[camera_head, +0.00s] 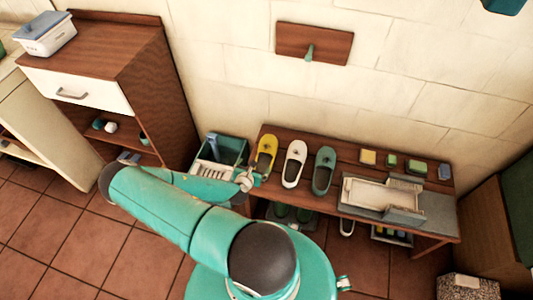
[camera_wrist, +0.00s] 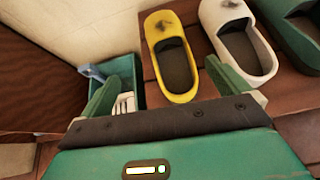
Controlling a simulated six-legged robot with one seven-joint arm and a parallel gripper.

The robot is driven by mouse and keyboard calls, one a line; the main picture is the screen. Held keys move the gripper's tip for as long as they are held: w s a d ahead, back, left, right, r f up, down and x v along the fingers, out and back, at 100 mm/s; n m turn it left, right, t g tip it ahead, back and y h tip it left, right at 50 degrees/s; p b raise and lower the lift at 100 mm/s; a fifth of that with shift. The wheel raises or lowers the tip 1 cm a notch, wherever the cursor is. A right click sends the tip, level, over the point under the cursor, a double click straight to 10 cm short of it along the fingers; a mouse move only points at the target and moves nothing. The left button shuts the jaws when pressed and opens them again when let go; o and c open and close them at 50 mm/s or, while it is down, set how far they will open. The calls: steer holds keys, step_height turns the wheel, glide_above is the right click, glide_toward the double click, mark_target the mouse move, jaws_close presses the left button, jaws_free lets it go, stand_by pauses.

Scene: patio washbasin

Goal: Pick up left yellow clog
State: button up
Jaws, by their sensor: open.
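The yellow clog (camera_head: 266,151) is the leftmost of three clogs in a row on the wooden bench (camera_head: 330,146). In the wrist view the yellow clog (camera_wrist: 188,84) lies ahead of my gripper (camera_wrist: 160,85), between its two green fingers and nearer the right one. My gripper is open and empty, and its fingers do not appear to touch the clog. In the head view my gripper (camera_head: 249,180) is just left of the clog's near end, partly hidden by my arm.
A white clog (camera_head: 294,163) and a green clog (camera_head: 324,171) stand right of the yellow one. A green bin (camera_head: 232,152) is left of the bench. A white tray (camera_head: 376,194) and several small blocks are farther right. A wall is behind.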

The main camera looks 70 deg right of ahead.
steer(key=shift+s+d+f+n, duration=0.3)
steer(key=shift+s+d, duration=0.1)
steer(key=shift+d, duration=0.2)
glide_toward(265, 153)
steer(key=x, duration=0.4)
steer(key=shift+w+d+f, duration=0.2)
steer(key=shift+w+f, duration=0.05)
steer(key=shift+s+x, duration=0.2)
steer(key=shift+x, duration=2.5)
steer(key=c, duration=1.2)
steer(key=shift+o, duration=0.2)
